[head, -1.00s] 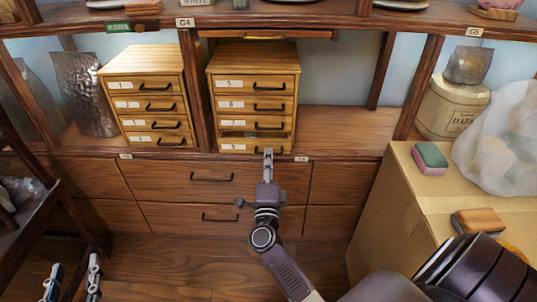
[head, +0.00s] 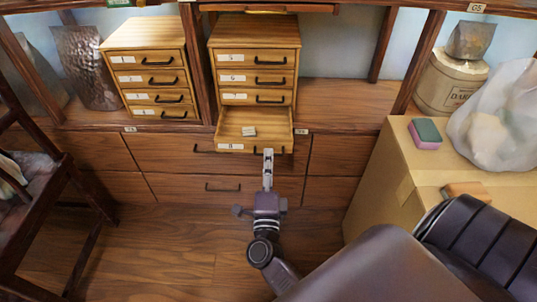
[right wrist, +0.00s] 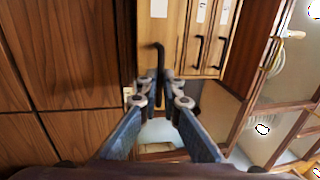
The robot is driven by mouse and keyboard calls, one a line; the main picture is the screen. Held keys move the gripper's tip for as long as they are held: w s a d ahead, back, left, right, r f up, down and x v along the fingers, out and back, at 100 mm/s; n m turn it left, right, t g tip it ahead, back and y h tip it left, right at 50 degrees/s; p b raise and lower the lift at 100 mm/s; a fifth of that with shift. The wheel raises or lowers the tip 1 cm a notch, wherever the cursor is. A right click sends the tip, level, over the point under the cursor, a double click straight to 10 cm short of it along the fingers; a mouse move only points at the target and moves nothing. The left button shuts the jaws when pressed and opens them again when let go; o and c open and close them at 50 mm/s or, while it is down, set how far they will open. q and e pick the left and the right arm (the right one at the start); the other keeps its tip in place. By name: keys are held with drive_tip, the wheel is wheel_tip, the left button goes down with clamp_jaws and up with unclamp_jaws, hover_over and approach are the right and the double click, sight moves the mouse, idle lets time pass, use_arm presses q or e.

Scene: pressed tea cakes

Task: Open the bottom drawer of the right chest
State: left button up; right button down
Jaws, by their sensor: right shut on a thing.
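The right chest (head: 254,32) is a pale wooden box with black handles and white labels, on the shelf. Its bottom drawer (head: 227,119) is pulled out, and a small pale stack (head: 249,131) lies inside. The drawers above are closed. My right gripper (head: 268,154) is shut on the bottom drawer's black handle, at the right part of the drawer front. In the right wrist view the handle (right wrist: 160,58) runs down between my fingertips (right wrist: 159,88). My left gripper is out of view.
A similar left chest (head: 144,35) stands closed beside a post. Large dark drawers (head: 175,150) lie below the shelf. A cardboard box (head: 385,190) with a sponge (head: 425,133) stands at right. Floor in front is open.

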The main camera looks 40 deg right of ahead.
drive_tip(key=c, duration=2.4)
unclamp_jaws()
drive_tip(key=shift+w+d, duration=0.1)
drive_tip(key=shift+w, duration=0.05)
